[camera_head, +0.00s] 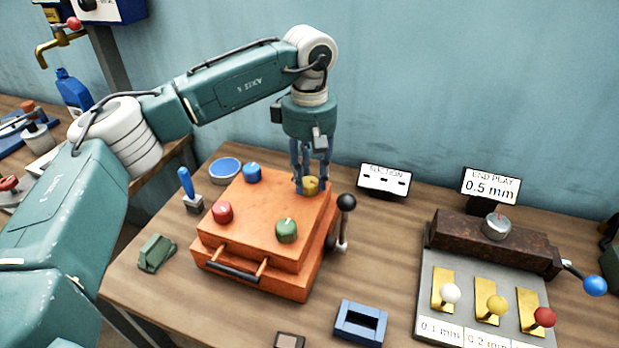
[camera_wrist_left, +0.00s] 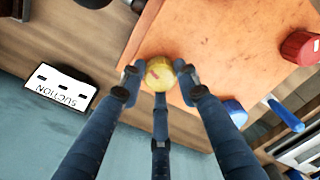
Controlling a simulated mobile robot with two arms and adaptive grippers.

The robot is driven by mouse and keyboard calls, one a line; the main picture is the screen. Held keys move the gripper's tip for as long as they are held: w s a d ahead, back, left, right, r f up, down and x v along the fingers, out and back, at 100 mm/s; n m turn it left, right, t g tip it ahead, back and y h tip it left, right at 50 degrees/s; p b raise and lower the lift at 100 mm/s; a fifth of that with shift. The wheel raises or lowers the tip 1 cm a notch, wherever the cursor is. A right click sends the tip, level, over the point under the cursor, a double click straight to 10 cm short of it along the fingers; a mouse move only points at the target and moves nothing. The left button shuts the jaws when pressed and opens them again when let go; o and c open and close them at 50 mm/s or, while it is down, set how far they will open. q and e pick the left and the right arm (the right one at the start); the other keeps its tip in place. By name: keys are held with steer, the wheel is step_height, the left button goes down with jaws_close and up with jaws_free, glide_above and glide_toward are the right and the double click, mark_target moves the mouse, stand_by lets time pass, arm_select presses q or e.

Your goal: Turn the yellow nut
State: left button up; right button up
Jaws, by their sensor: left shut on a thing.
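The yellow nut (camera_head: 311,185) is a round knob on the back right corner of the orange box's top (camera_head: 262,215). In the left wrist view the yellow nut (camera_wrist_left: 158,73) sits between the fingers and shows a small reddish mark. My left gripper (camera_head: 311,180) points down over it from above and is shut on it, with its fingers around the sides. In the left wrist view the gripper (camera_wrist_left: 160,85) shows three dark blue fingers about the nut. The fingers hide part of the nut in the head view. My right gripper is in neither view.
Red (camera_head: 222,212), green (camera_head: 286,230) and blue (camera_head: 252,172) knobs share the box top. A black-balled lever (camera_head: 346,203) stands at its right. A suction sign (camera_head: 384,180) stands behind. The end play fixture (camera_head: 490,245) fills the right side. A blue block (camera_head: 361,322) lies in front.

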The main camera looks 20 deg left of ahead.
mark_target(308, 180)
arm_select(q)
steer(key=shift+w+a+r+m, duration=0.1)
steer(key=shift+r+m, duration=0.05)
steer(key=shift+m, duration=1.15)
steer(key=o, duration=1.1)
steer(key=shift+o, duration=0.2)
step_height(308, 180, up, 12)
